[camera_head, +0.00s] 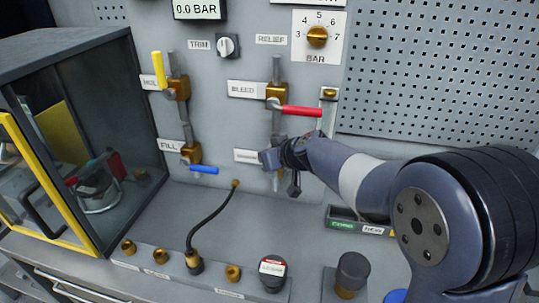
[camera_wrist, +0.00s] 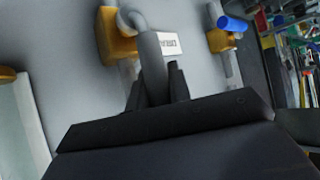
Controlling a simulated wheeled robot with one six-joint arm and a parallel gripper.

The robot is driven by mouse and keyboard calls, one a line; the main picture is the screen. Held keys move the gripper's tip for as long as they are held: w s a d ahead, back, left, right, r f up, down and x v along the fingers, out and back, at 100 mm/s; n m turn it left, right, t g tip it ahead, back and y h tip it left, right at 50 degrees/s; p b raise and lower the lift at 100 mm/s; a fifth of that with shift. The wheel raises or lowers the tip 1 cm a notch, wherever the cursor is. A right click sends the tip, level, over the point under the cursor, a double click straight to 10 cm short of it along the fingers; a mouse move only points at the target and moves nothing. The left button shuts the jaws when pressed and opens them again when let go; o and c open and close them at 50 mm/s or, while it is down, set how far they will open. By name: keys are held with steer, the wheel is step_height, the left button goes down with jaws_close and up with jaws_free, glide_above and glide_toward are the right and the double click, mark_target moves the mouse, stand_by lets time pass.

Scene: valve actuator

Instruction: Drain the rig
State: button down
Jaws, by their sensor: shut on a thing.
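My gripper (camera_head: 284,160) is at the panel beside the lowest label on the bleed column, covering most of the valve there. In the wrist view my gripper (camera_wrist: 157,90) is shut on a grey lever (camera_wrist: 151,52). The lever joins a brass valve body (camera_wrist: 116,36), next to a label (camera_wrist: 171,44) that reads in part "DRAI". Above, the bleed valve's red handle (camera_head: 302,110) points right. The fill valve's blue handle (camera_head: 204,170) points right, and the hold valve's yellow handle (camera_head: 158,70) points up. The gauge (camera_head: 197,9) reads 0.0 BAR.
A glass-sided cabinet with a yellow-framed door (camera_head: 40,180) stands at left. A black hose (camera_head: 216,218) runs from the panel to a row of brass fittings in front. A dark knob (camera_head: 352,270) and a labelled tray (camera_head: 345,223) are at lower right.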

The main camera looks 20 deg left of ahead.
steer(key=c, duration=1.3)
jaws_free()
steer(key=b+v, duration=0.2)
steer(key=v, duration=0.8)
steer(key=shift+s+d+r, duration=0.2)
steer(key=shift+d, duration=0.05)
steer(key=p+x, duration=0.2)
steer(key=x, duration=0.8)
steer(key=shift+w+a+f, duration=0.2)
steer(key=shift+a+f, duration=0.05)
